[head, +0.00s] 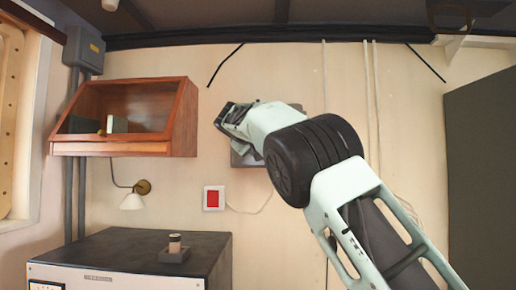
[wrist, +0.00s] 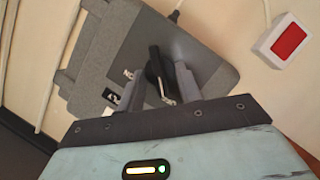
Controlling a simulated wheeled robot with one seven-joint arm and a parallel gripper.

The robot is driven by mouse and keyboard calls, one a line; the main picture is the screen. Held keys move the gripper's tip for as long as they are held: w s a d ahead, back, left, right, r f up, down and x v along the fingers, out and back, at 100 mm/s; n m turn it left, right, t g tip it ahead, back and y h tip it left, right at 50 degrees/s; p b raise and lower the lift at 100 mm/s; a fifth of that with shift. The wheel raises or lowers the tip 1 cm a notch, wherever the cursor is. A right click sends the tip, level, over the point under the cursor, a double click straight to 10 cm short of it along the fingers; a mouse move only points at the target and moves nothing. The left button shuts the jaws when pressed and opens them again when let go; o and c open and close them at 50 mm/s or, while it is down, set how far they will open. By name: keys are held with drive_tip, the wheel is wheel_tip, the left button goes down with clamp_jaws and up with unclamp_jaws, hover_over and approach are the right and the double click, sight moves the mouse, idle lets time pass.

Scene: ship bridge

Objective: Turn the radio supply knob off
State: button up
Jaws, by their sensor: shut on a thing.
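The radio supply knob (wrist: 154,66) is a black bar-shaped handle on a grey panel (wrist: 105,50) fixed to the wall. It shows in the wrist view between the two grey fingers of my gripper (wrist: 158,88), which are shut on it. In the head view my gripper (head: 232,116) is at the wall and hides the knob. Only part of the grey panel (head: 241,158) shows behind it.
A white box with a red square (head: 213,198) is on the wall below the panel. A wooden shelf (head: 124,148) hangs to the left. A dark board (head: 482,165) is at the right.

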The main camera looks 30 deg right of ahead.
idle(0.3)
drive_tip(key=o, duration=1)
drive_tip(key=b+v, duration=0.6)
drive_tip(key=v, duration=1.1)
drive_tip(key=shift+a, duration=0.25)
